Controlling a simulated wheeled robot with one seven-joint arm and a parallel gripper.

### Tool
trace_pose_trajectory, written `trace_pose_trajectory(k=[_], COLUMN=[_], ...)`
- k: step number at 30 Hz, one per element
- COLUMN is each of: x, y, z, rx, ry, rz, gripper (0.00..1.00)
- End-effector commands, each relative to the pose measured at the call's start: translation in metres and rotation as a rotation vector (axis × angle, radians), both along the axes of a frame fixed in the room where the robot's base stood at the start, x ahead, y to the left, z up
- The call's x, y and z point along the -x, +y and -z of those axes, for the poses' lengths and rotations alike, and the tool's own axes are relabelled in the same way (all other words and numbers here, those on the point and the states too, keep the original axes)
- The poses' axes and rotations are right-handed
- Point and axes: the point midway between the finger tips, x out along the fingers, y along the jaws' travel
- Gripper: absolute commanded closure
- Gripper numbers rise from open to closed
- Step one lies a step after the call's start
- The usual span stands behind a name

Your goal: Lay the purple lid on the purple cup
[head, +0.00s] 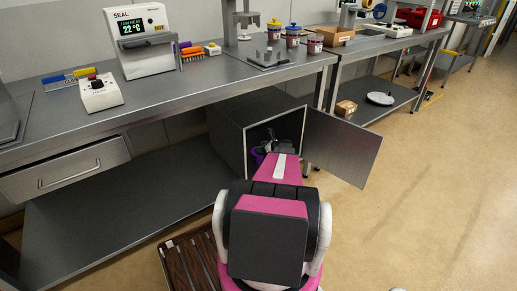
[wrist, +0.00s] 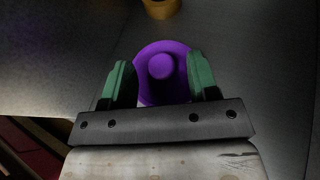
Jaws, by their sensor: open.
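The purple lid (wrist: 176,52), a round disc with a raised knob in its middle, shows in the wrist view. My gripper (wrist: 160,78) is open, with one green finger on each side of the knob, and it is not closed on it. I cannot tell whether the fingers touch the lid or what is under it. In the head view my arm reaches into the open steel cabinet (head: 225,127) under the bench. A bit of purple (head: 258,155) shows inside there, mostly hidden by my arm. I cannot make out the purple cup separately.
A yellow-orange round object (wrist: 161,8) stands beyond the lid in the wrist view. The cabinet door (head: 342,148) hangs open to the right of my arm. The workbench (head: 190,92) lies above, and jars (head: 293,36) stand on it. Open floor lies to the right.

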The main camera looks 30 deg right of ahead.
Motion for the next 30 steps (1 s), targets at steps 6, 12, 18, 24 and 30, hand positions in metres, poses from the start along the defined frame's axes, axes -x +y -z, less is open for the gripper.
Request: trace_pose_trajectory(k=[6, 12, 18, 24, 30], x=[0.039, 0.065, 0.076, 0.078, 0.077], y=[-0.018, -0.032, -0.038, -0.039, -0.039], z=[-0.019, -0.031, -0.036, -0.036, -0.036], rx=[0.001, 0.002, 0.001, 0.000, 0.001], ry=[0.000, 0.000, 0.000, 0.000, 0.000], rz=[0.002, 0.001, 0.000, -0.001, 0.000], gripper=[0.45, 0.45, 0.45, 0.45, 0.45])
